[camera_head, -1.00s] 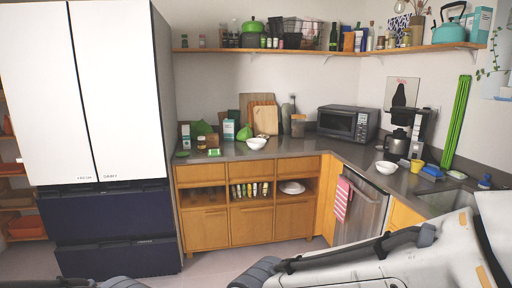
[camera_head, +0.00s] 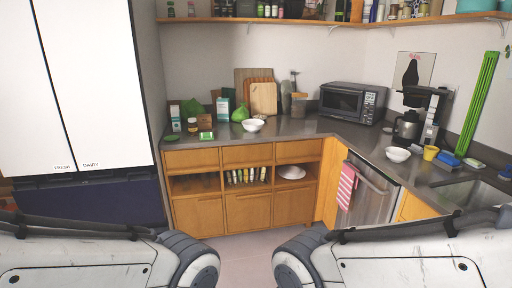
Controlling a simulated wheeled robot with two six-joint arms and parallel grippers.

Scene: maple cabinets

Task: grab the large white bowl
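One white bowl (camera_head: 253,125) sits on the back counter, left of the microwave. Another white bowl (camera_head: 398,154) sits on the right counter, in front of the coffee maker. A white dish (camera_head: 291,172) lies in the open shelf of the lower cabinet. I cannot tell for sure which of these is the large one. Both of my arms show at the bottom of the view, well short of the counter. Neither gripper's fingers are in view.
The grey counter (camera_head: 300,128) bends around the corner past the microwave (camera_head: 351,102). A yellow cup (camera_head: 430,153) and a coffee maker (camera_head: 424,117) stand on the right. A white fridge (camera_head: 100,80) stands at left. Floor (camera_head: 252,249) before the cabinets is clear.

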